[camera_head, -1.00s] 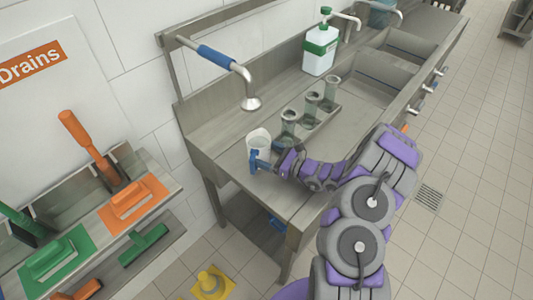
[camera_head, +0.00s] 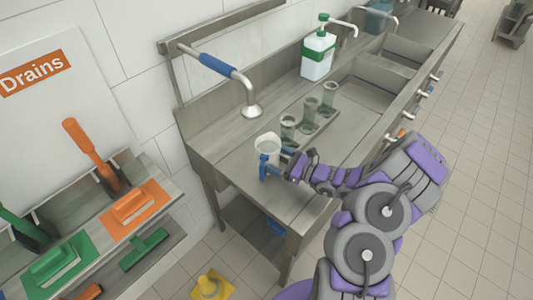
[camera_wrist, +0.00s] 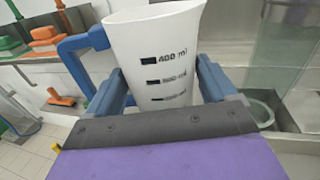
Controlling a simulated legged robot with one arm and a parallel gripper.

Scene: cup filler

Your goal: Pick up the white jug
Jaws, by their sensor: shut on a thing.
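The white jug (camera_head: 267,146) has a blue handle and stands at the near left end of the steel counter in the head view. In the wrist view the jug (camera_wrist: 155,50) fills the middle, upright, with dark volume marks including "400 ml". My gripper (camera_head: 279,168) reaches it from the right in the head view. In the wrist view its two blue fingers (camera_wrist: 160,92) are shut on the jug's body, one on each side. The blue handle (camera_wrist: 78,48) sticks out on the left. The head view does not show clearly whether the jug's base touches the counter.
Several glass beakers (camera_head: 309,108) stand in a row right behind the jug. A faucet with a blue grip (camera_head: 220,67) hangs above the counter. A green and white bottle (camera_head: 318,54) stands farther back by the sinks. A yellow cone (camera_head: 209,286) is on the floor.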

